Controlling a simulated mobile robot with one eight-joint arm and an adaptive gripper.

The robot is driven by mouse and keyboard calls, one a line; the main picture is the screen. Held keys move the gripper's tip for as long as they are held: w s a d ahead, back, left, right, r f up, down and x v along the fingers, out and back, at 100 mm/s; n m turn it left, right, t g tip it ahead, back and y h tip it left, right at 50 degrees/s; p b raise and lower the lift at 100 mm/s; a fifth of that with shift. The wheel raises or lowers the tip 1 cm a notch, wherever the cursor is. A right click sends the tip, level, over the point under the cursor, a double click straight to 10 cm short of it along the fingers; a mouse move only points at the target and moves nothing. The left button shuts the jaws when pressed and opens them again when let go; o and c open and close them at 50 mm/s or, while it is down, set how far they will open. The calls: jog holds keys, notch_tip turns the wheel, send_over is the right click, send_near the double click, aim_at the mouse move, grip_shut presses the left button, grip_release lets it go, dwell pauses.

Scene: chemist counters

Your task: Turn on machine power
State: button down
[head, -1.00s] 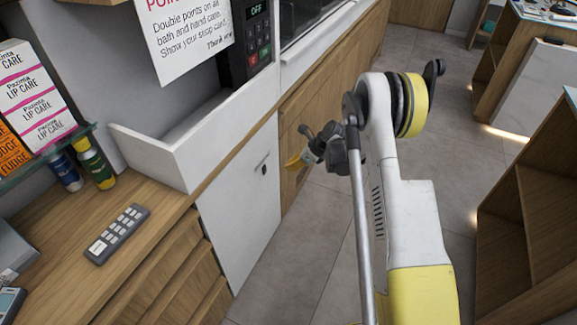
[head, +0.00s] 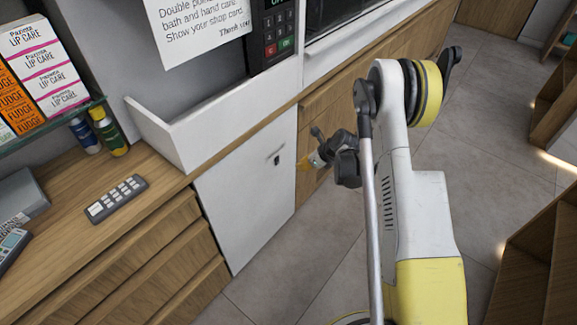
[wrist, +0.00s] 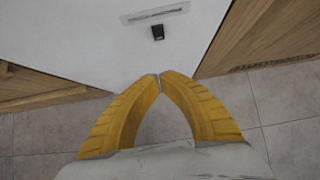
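The machine is a dark unit with a keypad (head: 279,32) set in the white counter housing at the top of the head view. Its display is cut by the top edge, so its text cannot be read now. Below it is a white panel (head: 235,205) with a small slot and a black switch-like part (head: 277,159). In the wrist view, this black part (wrist: 158,32) sits under the slot (wrist: 155,13). My gripper (wrist: 158,76) has yellow fingers with tips together and nothing between them. In the head view, my gripper (head: 303,163) is just right of the black part.
A grey remote-like keypad (head: 117,198) lies on the wooden counter at left, near bottles (head: 108,132) and lip care boxes (head: 52,70). A paper sign (head: 200,27) hangs beside the machine. Wooden shelves (head: 545,250) stand at right. Tiled floor lies clear between.

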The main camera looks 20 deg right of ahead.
jog(key=b, duration=0.4)
send_near(275, 168)
notch_tip(275, 168, down, 5)
jog(key=shift+w+a+r+b, duration=0.1)
jog(key=shift+w+a+b, duration=0.25)
jog(key=shift+w, duration=0.25)
jog(key=shift+w+a+r+b, duration=0.1)
jog(key=shift+w+a+b, duration=0.25)
jog(key=shift+w, duration=0.25)
jog(key=shift+w+a+f, duration=0.25)
jog(key=shift+w+a, duration=0.05)
jog(key=shift+w, duration=0.1)
jog(key=shift+r, duration=0.1)
